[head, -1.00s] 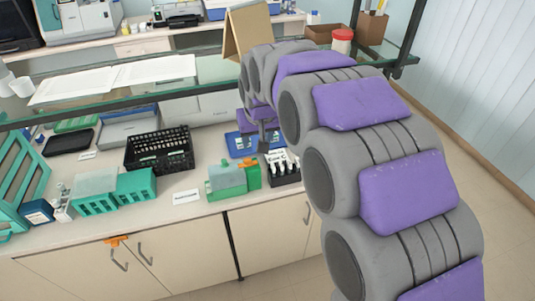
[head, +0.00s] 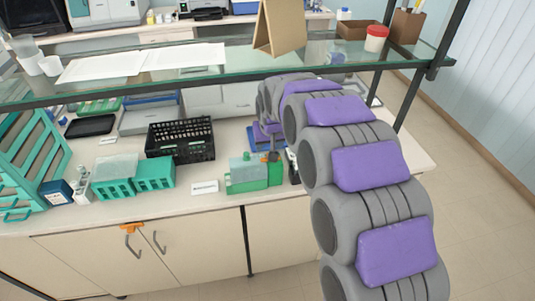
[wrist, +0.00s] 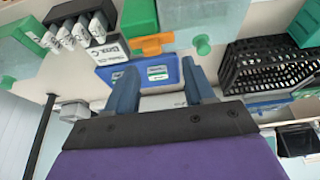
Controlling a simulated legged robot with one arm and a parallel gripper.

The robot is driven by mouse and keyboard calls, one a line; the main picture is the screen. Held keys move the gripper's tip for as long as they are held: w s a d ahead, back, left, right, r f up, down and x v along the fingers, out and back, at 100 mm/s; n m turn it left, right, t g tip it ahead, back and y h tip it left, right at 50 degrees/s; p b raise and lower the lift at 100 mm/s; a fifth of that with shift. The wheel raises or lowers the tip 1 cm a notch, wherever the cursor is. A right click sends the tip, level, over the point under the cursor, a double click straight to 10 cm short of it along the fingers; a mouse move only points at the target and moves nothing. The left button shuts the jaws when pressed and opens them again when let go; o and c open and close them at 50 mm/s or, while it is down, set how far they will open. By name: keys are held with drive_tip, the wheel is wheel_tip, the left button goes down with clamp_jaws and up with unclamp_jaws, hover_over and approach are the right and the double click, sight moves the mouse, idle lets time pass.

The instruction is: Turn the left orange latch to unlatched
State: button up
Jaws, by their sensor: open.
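Another orange piece (wrist: 152,43) shows in the wrist view beside a green block, just beyond my fingertips. In the head view that spot by the green and clear box (head: 248,174) is partly covered by my arm. My gripper (wrist: 162,82) is open and empty above the bench. A blue tray (wrist: 145,72) with a white label lies beyond and between its fingers. In the head view my gripper (head: 268,152) is small and partly hidden behind the arm.
A black basket (head: 181,140), teal racks (head: 152,175) and a white label card (head: 204,187) stand on the bench. A glass shelf (head: 215,72) spans above it. A black rack of bottles (wrist: 83,30) is near the gripper. Floor at right is clear.

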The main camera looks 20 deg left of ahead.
drive_tip(key=f, duration=0.1)
drive_tip(key=w+f, duration=0.1)
drive_tip(key=f+b, duration=0.1)
drive_tip(key=f, duration=0.1)
drive_tip(key=shift+w+d+f, duration=0.1)
drive_tip(key=shift+w+d, duration=0.15)
drive_tip(key=shift+w, duration=0.05)
drive_tip(key=shift+w+d+f, duration=0.15)
drive_tip(key=shift+d+f, duration=0.1)
drive_tip(key=shift+f, duration=0.05)
drive_tip(key=shift+a+f, duration=0.1)
drive_tip(key=shift+a, duration=0.45)
drive_tip(key=shift+c, duration=0.2)
drive_tip(key=shift+a+f, duration=0.1)
drive_tip(key=shift+a, duration=0.15)
drive_tip(key=shift+c, duration=1.5)
drive_tip(key=shift+d, duration=0.4)
drive_tip(key=c, duration=0.5)
clamp_jaws()
